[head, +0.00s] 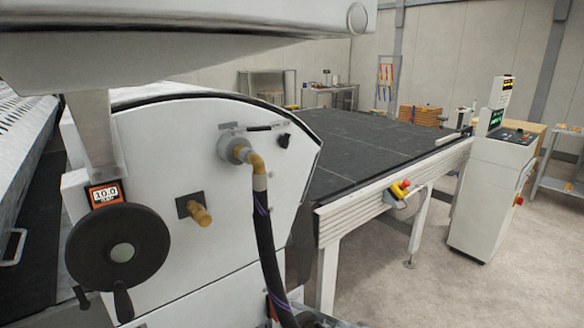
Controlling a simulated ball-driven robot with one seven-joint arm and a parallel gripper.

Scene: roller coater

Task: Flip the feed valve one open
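The white side panel (155,140) of the roller coater fills the left. Near its top right are a small grey label plate (231,126), a short dark bar (260,128) lying about level, and a small black knob (284,140). Below them a round grey port (234,150) carries a brass elbow (257,161) with a dark hose (264,235) running down. A brass fitting (199,211) on a dark square plate sticks out lower left. I cannot tell which part is feed valve one, or read the labels. My gripper is not in view.
A black handwheel (118,248) with a crank handle juts out at lower left, under an indicator reading 10.0 (104,193). A dark conveyor table (375,150) extends right, with a red-and-yellow stop button (400,188). A control console (492,190) stands right; floor (375,285) between is clear.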

